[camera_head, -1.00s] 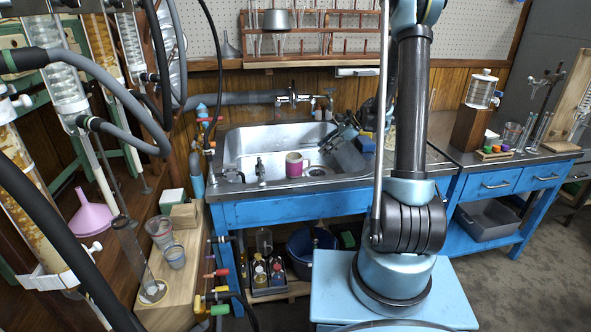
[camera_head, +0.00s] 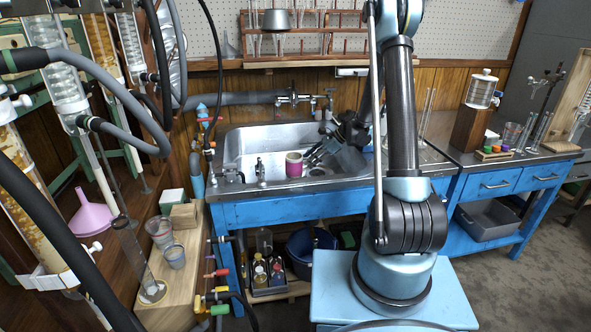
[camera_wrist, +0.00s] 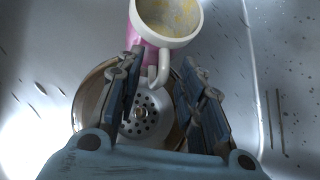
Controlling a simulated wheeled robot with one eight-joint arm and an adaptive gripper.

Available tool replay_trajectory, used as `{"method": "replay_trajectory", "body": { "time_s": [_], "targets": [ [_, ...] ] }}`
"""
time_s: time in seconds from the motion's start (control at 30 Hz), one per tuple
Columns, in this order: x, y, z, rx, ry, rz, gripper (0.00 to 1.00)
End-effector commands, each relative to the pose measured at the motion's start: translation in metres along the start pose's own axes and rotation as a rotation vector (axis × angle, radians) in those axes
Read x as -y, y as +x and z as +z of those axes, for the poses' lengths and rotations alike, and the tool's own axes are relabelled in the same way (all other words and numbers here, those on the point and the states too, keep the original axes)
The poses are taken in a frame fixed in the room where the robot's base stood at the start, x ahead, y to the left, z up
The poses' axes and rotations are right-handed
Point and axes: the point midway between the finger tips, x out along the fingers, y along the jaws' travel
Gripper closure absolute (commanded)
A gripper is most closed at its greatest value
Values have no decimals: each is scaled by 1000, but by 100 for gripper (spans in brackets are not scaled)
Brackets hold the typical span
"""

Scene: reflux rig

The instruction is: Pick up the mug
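The mug (camera_head: 294,164) is pink with a white rim and stands in the metal sink (camera_head: 240,147). In the wrist view the mug (camera_wrist: 163,22) is at the top centre, its white handle pointing toward me and a yellowish residue inside. My gripper (camera_wrist: 160,68) is open, with its two dark fingers on either side of the handle. The handle's lower end lies between the fingertips; I cannot tell whether either finger touches it. In the head view my gripper (camera_head: 311,157) reaches into the sink from the right, close beside the mug.
The sink drain (camera_wrist: 143,115) lies below the handle in the wrist view. The sink walls surround the mug, and a tap (camera_head: 294,98) is on the wall behind. A wooden rack (camera_head: 310,58) hangs above. Hoses and glassware crowd the left side.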

Motion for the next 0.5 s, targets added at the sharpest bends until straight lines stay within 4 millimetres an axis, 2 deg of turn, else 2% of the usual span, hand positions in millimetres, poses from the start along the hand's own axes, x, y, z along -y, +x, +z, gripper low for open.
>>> {"method": "replay_trajectory", "body": {
  "time_s": [0.07,0.1,0.23,0.5],
  "targets": [
    [0,0,0,0,0,0,65],
    [0,0,0,0,0,0,69],
    [0,0,0,0,0,0,99],
    [0,-1,0,0,0,0,100]
  ]
}}
